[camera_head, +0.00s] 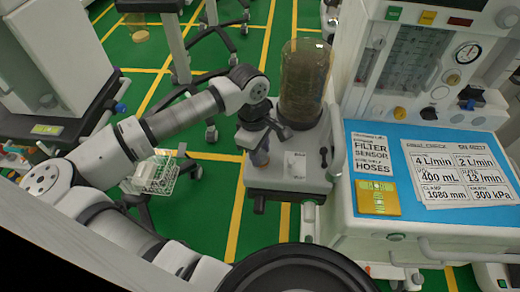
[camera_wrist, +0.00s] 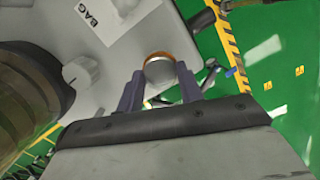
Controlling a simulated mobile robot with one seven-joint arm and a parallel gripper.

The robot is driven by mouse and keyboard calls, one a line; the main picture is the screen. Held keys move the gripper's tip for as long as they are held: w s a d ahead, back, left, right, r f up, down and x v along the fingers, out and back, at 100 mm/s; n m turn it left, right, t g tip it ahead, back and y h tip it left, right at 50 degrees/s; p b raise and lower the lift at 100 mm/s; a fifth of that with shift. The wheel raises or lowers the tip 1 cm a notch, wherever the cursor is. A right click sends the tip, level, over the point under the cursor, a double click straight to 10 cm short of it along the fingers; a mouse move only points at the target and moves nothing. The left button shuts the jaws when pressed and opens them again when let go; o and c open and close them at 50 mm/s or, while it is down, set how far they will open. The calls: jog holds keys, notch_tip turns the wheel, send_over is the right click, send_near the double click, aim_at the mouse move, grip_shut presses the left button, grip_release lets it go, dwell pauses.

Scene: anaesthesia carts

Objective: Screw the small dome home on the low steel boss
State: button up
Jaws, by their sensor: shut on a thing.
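The small dome (camera_wrist: 160,70) shows in the wrist view as a round, pale piece with an orange-brown rim, between the two fingers. My gripper (camera_wrist: 159,80) is shut on it, one finger on each side. In the head view my gripper (camera_head: 261,157) points down over the left part of the grey-white shelf (camera_head: 270,181), left of the tall clear canister. The dome cannot be made out in the head view. I cannot pick out the low steel boss in either view; it may be hidden under the dome or gripper, and I cannot tell whether they touch.
The tall brownish canister (camera_head: 304,85) stands close to the right of my gripper; it fills the wrist view's left edge (camera_wrist: 28,100). A white "BAG" label (camera_wrist: 97,20) lies on the shelf. The blue-topped cart (camera_head: 415,220) is further right. A wire basket (camera_head: 155,175) hangs at left.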

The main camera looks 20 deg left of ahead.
jog(key=m, duration=0.3)
jog(key=shift+m, duration=0.3)
jog(key=o, duration=1.2)
jog(key=shift+c, duration=0.2)
jog(key=shift+r, duration=0.1)
